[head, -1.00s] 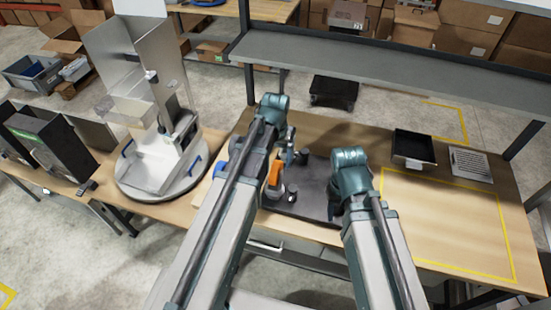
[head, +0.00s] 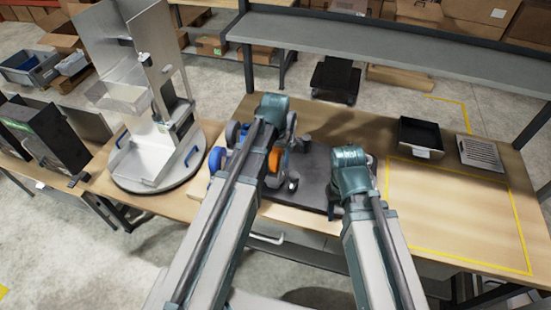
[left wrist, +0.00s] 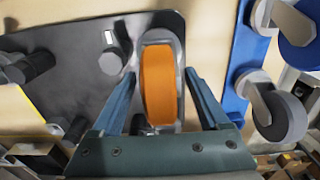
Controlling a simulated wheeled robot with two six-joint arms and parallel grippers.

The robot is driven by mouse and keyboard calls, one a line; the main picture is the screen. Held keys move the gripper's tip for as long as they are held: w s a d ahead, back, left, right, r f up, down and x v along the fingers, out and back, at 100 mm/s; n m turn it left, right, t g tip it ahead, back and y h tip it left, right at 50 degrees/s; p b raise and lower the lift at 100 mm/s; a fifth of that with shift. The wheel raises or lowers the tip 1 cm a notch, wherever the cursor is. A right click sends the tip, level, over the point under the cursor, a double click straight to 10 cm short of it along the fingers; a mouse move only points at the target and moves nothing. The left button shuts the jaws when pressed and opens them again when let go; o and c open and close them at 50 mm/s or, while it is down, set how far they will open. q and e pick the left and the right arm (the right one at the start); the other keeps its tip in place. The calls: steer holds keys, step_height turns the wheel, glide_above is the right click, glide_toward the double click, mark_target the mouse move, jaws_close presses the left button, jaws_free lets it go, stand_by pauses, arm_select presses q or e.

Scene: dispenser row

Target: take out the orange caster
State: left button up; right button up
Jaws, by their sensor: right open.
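The fingers are apart, one on each side of the wheel, with a visible gap on the right; I cannot tell whether the left finger touches. In the head view my right arm reaches over the plate's right side, and its gripper is hidden.
A blue strip (left wrist: 243,50) with a grey-wheeled caster (left wrist: 280,115) and a blue wheel (left wrist: 298,22) is on the other side. A turntable (head: 160,180) stands left; the yellow-outlined area (head: 450,215) is clear.

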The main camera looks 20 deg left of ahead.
mark_target(275, 151)
arm_select(q)
jaws_close()
steer(key=shift+r, duration=0.2)
steer(key=shift+r+p, duration=1.9)
steer(key=shift+p, duration=0.2)
steer(key=shift+r, duration=0.15)
steer(key=shift+r+p, duration=2.4)
steer(key=shift+p, duration=0.15)
steer(key=shift+s+f, duration=0.1)
